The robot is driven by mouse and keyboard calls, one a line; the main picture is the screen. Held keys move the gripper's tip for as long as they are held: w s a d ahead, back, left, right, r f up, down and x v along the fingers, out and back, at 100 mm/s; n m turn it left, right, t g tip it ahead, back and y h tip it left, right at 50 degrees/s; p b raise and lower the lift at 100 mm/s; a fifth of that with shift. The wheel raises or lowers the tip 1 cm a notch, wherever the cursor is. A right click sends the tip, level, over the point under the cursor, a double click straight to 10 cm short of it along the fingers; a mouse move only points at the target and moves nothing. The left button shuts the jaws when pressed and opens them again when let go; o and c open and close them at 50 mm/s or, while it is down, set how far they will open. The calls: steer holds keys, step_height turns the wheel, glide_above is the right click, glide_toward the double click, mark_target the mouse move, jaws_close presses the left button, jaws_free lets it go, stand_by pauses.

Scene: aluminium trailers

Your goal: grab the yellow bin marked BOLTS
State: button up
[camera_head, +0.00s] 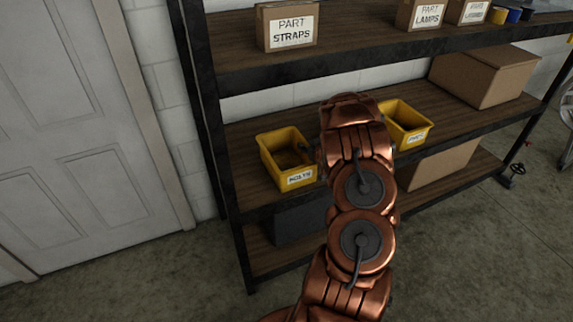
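The yellow bin marked BOLTS (268,146) stands on the left part of the middle shelf, its white label facing front. It is open at the top and its inside looks dark. My copper arm reaches up to the shelf just right of this bin. Of my gripper (311,149), only a dark part shows beside the bin's right rim; the arm hides the rest. I cannot tell whether it touches the bin or how its fingers stand. A second yellow bin (407,115) with a label too small to read stands right of my arm.
The wooden shelf (233,138) has a dark metal frame with an upright (205,100) left of the bin. The upper shelf (350,45) holds cardboard boxes, one marked PART STRAPS (270,27). A large carton (484,76) stands at right. A white door (80,120) is at left.

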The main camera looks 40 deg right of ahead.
jaws_close()
stand_by(0.6)
